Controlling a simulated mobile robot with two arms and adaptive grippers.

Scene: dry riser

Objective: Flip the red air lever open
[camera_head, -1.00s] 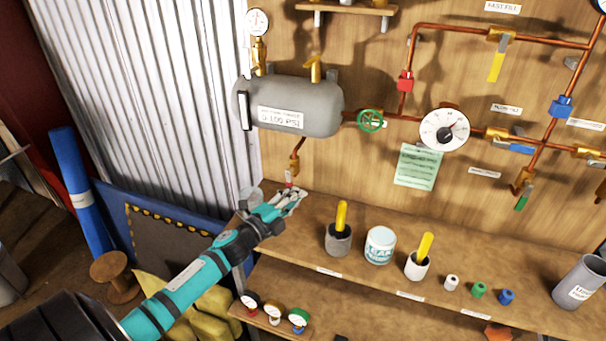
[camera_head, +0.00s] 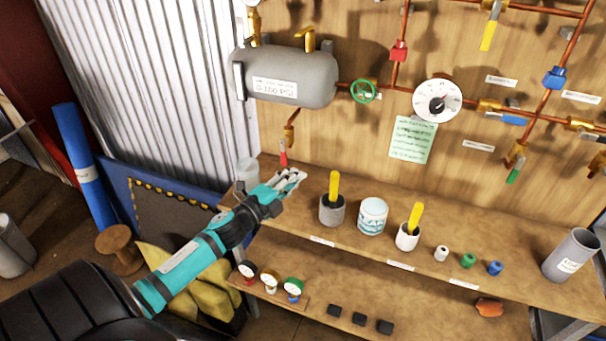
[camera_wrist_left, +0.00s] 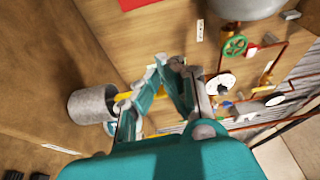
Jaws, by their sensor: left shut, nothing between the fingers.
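The red air lever (camera_head: 284,158) hangs down from a small brass valve (camera_head: 289,135) on the copper pipe below the grey tank (camera_head: 287,78) in the head view. My left gripper (camera_head: 299,176) is just below and to the right of the lever, above the upper shelf. Its fingers are shut with nothing between them, and a gap to the lever shows. The left wrist view shows the gripper fingers (camera_wrist_left: 172,70) in front of the board; I cannot make out the red lever there. My right gripper is not in view.
A grey cup with a yellow handle (camera_head: 332,209), a white tub (camera_head: 373,216) and another yellow-handled cup (camera_head: 408,237) stand on the upper shelf (camera_head: 440,226) right of the gripper. A green wheel (camera_head: 364,91) is above right.

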